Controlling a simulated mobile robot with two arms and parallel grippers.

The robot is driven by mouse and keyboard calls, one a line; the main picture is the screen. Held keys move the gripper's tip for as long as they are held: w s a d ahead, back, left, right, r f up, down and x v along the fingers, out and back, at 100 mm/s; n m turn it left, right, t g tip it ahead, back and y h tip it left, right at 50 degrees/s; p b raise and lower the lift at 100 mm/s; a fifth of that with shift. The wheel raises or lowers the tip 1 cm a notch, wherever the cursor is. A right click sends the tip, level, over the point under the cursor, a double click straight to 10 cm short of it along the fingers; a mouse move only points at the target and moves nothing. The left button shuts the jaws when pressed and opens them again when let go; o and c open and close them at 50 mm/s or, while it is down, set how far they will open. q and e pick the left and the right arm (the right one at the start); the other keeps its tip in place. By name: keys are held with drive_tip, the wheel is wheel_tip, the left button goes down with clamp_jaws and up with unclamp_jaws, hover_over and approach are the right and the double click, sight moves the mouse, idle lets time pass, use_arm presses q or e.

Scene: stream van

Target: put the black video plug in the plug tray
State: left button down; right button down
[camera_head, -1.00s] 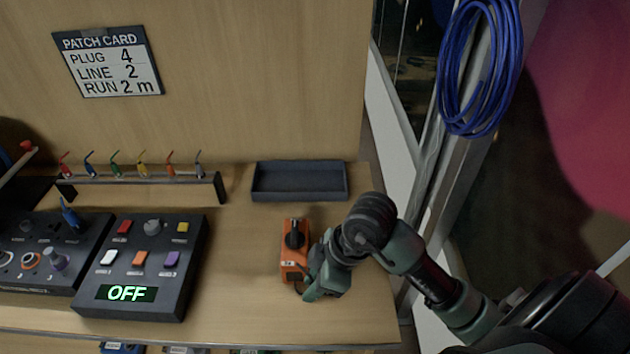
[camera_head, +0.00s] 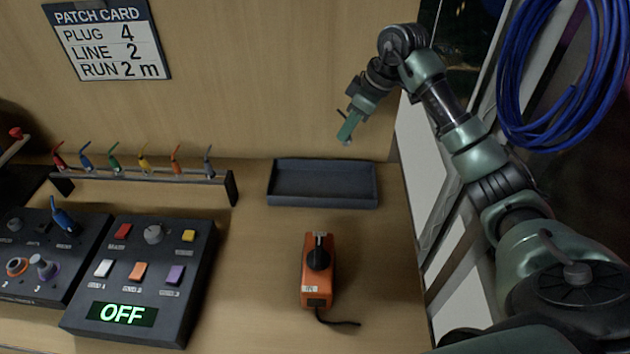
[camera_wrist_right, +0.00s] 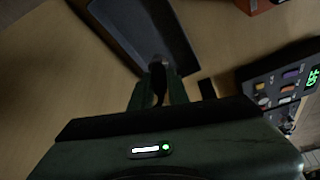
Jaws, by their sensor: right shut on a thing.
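The plug tray (camera_head: 322,184) is a shallow dark grey tray at the back of the bench, and it looks empty in the head view. My right gripper (camera_head: 346,133) is raised above the tray's back edge, near the wooden wall. In the right wrist view, the gripper (camera_wrist_right: 158,92) is shut on a small dark thing, the black video plug (camera_wrist_right: 158,84), whose shape is hard to make out. The tray (camera_wrist_right: 128,30) lies beyond the fingertips in that view. My left gripper is not in view.
An orange device (camera_head: 318,272) with a black knob and short black cable stands in front of the tray. A rack (camera_head: 140,174) of coloured plugs is left of the tray. A control panel (camera_head: 140,275) reads OFF. Blue cable (camera_head: 560,80) hangs at right.

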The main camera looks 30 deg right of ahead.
drive_tip(key=shift+w+d+r, duration=0.35)
drive_tip(key=shift+w+d, duration=0.05)
drive_tip(key=shift+w, duration=0.1)
drive_tip(key=shift+d+f+p, duration=0.1)
drive_tip(key=shift+f+p, duration=1.2)
drive_tip(key=shift+f, duration=8.4)
drive_tip(key=c, duration=1.2)
unclamp_jaws()
drive_tip(key=b+v, duration=0.2)
drive_tip(key=v, duration=1)
